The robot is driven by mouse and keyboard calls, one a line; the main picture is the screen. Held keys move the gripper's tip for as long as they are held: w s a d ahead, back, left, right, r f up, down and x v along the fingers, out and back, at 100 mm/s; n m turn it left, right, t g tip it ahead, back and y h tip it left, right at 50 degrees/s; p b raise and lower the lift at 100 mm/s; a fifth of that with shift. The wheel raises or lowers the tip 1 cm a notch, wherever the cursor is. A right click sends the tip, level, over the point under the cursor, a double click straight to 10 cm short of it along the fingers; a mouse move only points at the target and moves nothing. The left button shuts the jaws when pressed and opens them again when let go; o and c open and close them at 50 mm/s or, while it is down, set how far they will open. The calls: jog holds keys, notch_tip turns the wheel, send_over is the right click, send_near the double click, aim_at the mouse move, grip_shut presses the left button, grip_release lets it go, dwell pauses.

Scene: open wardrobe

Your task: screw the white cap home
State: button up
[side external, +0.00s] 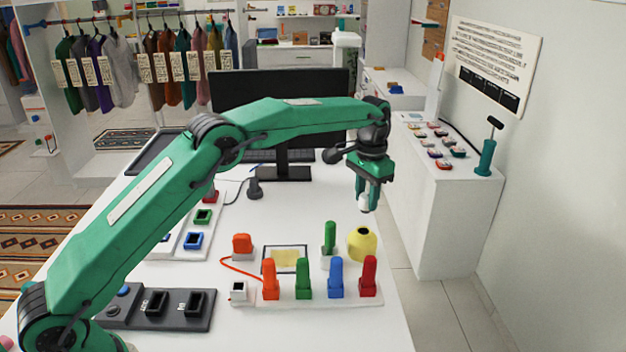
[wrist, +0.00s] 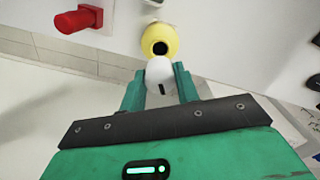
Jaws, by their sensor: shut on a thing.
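My gripper (side external: 368,190) is shut on the white cap (side external: 364,204), which hangs below the fingertips. In the wrist view the white cap (wrist: 159,72) sits between the two green fingers of my gripper (wrist: 159,84) and has a dark slot or mark on it. The yellow jar (side external: 362,246) stands upright on the white table, below the cap, with clear space between them in the side view. In the wrist view the yellow jar (wrist: 163,31) shows a dark round opening just beyond the cap, and the cap overlaps its near edge.
A green block piece (side external: 329,236) stands just left of the jar. A row with orange, green, blue and red (side external: 369,276) upright pieces stands in front of it. The monitor (side external: 280,100) is behind. The table's right edge is close to the jar.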

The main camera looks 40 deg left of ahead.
aim_at(365, 209)
jog(key=shift+f, duration=2)
jog(key=shift+f, duration=1.2)
dwell(0.5)
jog(key=o, duration=1.2)
jog(key=shift+r, duration=0.1)
notch_tip(365, 209, up, 7)
jog(key=shift+f, duration=0.1)
jog(key=shift+r, duration=0.4)
